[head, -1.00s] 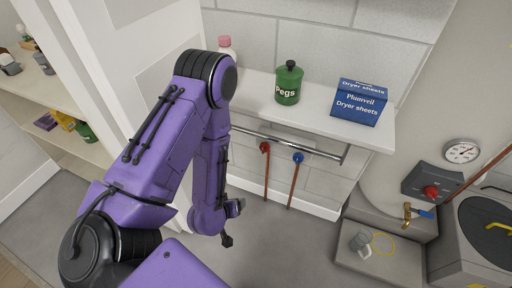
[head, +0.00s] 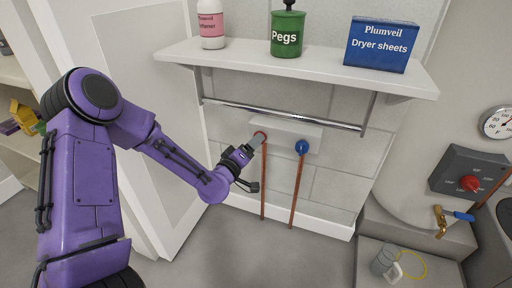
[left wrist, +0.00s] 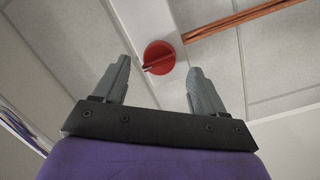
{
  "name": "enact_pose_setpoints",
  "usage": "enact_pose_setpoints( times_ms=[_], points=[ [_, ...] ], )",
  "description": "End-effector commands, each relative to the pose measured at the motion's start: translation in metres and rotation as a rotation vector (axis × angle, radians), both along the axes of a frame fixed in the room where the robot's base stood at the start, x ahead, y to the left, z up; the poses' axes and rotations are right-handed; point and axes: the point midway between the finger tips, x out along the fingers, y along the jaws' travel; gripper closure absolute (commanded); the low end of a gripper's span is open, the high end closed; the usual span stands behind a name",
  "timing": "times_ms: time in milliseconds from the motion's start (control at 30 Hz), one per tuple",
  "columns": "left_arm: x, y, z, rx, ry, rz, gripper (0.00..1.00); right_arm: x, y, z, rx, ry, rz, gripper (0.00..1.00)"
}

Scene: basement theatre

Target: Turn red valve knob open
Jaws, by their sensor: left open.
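The red valve knob (left wrist: 159,57) is round with a raised grip and sits on a pale box on the wall in the left wrist view. In the head view only part of the red knob (head: 261,135) shows, the rest hidden behind my left gripper (head: 255,143). In the left wrist view my left gripper (left wrist: 158,85) is open, its two fingers apart with the knob between and beyond their tips. I cannot tell whether they touch it. A blue valve knob (head: 302,147) is to the right on the same white box (head: 285,128). My right gripper is not in view.
A metal rail (head: 290,118) runs under a white shelf (head: 300,68) above the knobs. The shelf holds a bottle (head: 211,25), a green pegs tin (head: 287,35) and a blue dryer sheets box (head: 381,46). Copper pipes (head: 297,190) run down the wall. A white panel (head: 165,130) stands left.

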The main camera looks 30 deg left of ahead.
Motion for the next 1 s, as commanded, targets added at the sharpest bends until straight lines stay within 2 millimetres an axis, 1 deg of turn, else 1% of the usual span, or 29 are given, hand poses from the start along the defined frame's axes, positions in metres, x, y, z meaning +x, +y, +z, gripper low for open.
enact_pose_setpoints(
  times_ms=[33,100,200,467,567,600,633,667,1000],
  points=[
    [0.009,0.001,-0.003,0.001,-0.002,-0.001,0.29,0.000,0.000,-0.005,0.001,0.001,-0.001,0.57],
    [0.018,0.001,-0.002,0.002,0.000,-0.001,0.29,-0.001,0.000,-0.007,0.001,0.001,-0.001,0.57],
    [0.026,0.002,-0.001,0.001,0.001,0.000,0.29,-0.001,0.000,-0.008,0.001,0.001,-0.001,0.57],
    [0.028,0.002,0.000,-0.001,0.001,0.000,0.29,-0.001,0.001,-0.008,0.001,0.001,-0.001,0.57],
    [0.028,0.002,0.000,0.000,0.001,0.000,0.58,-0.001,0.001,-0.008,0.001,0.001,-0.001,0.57],
    [0.028,0.002,0.000,0.000,0.001,0.000,0.71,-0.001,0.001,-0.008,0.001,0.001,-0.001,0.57],
    [0.028,0.002,0.000,0.000,0.001,0.000,0.81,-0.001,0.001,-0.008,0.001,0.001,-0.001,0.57],
    [0.028,0.002,0.000,0.000,0.001,0.000,0.84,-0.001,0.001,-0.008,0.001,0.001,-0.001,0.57],
    [0.028,0.002,0.001,0.041,0.012,-0.001,0.84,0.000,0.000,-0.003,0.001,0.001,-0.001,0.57]
  ],
)
